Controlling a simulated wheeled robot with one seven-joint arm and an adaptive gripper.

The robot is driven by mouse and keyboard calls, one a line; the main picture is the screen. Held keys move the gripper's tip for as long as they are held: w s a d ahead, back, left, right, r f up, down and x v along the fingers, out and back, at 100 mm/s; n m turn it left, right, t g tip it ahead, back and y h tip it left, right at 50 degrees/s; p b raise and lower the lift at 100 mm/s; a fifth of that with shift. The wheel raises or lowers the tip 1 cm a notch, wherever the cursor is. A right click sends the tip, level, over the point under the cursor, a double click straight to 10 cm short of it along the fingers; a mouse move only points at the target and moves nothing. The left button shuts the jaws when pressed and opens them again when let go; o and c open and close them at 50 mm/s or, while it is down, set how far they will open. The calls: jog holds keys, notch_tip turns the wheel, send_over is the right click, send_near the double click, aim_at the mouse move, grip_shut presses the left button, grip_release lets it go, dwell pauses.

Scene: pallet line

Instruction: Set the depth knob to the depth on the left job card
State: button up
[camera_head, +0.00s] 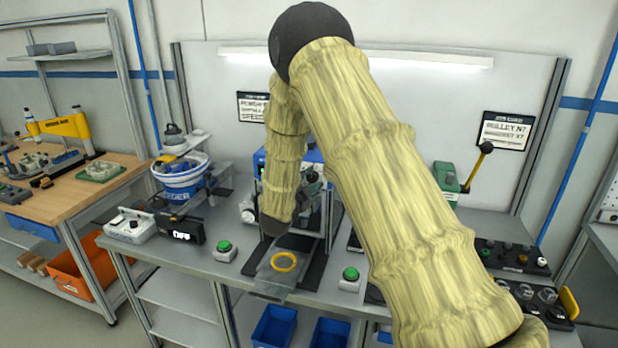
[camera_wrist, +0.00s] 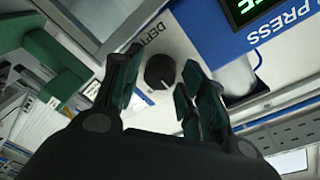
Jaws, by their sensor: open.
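In the wrist view, the depth knob (camera_wrist: 160,71) is a round black dial with a light pointer mark, on a white panel with lettering that reads "DEPT" where it shows. My gripper (camera_wrist: 156,82) is open, with one dark green finger on each side of the knob in the picture. I cannot tell whether the fingers touch it. In the head view, the left job card (camera_head: 253,107) hangs on the back wall, partly covered by my arm; its lettering is too small and cut off to read fully.
A right job card (camera_head: 503,131) hangs on the wall. Green buttons (camera_head: 225,248) (camera_head: 350,276) stand on the bench front, with a yellow ring (camera_head: 284,262) between them. A green lever press (camera_head: 447,178) stands right of my arm. In the wrist view, a green display (camera_wrist: 250,10) sits near the knob.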

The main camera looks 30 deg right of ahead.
jog(key=shift+w+d, duration=0.15)
jog(key=shift+d, duration=0.05)
jog(key=c, duration=0.7)
jog(key=shift+c, duration=0.2)
